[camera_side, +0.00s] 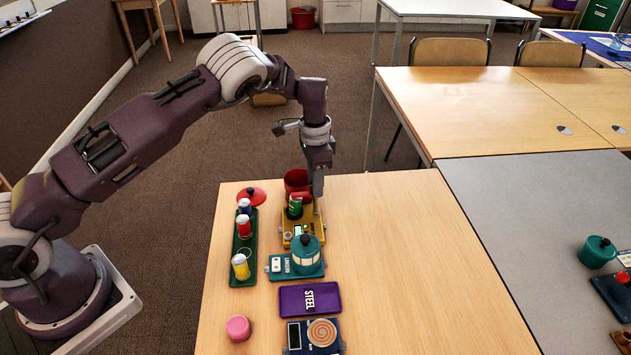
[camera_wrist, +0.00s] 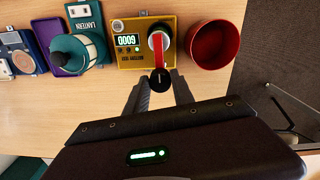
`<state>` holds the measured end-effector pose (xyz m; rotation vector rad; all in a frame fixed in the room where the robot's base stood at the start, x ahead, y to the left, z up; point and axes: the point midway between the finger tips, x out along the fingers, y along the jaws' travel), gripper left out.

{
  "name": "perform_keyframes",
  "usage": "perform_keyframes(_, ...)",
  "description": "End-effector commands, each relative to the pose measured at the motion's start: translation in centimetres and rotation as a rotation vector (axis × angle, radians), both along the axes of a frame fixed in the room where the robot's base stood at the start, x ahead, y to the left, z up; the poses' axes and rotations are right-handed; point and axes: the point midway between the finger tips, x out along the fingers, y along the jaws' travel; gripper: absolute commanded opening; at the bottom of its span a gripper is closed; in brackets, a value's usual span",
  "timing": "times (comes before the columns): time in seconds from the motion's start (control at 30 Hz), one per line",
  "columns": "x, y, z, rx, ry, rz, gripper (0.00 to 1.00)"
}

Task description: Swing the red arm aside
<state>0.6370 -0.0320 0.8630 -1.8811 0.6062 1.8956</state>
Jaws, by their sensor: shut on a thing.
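The battery looks green in the side view (camera_side: 295,207). My gripper (camera_wrist: 159,86) has a finger on either side of the knob and is shut on it. In the side view my gripper (camera_side: 317,207) reaches down at the tester's right side and hides part of the arm.
A red bin (camera_wrist: 212,44) stands close beside the tester. A teal lantern (camera_side: 306,253), a purple STEEL tray (camera_side: 310,298) and a blue device (camera_side: 296,337) line the table in front. A green rack (camera_side: 241,269) with several batteries is left. The table's right half is clear.

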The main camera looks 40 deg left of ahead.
Motion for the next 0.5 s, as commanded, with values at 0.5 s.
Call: perform_keyframes(0.5, 0.0, -0.06, 0.11, -0.002, -0.001, 0.389, 0.0)
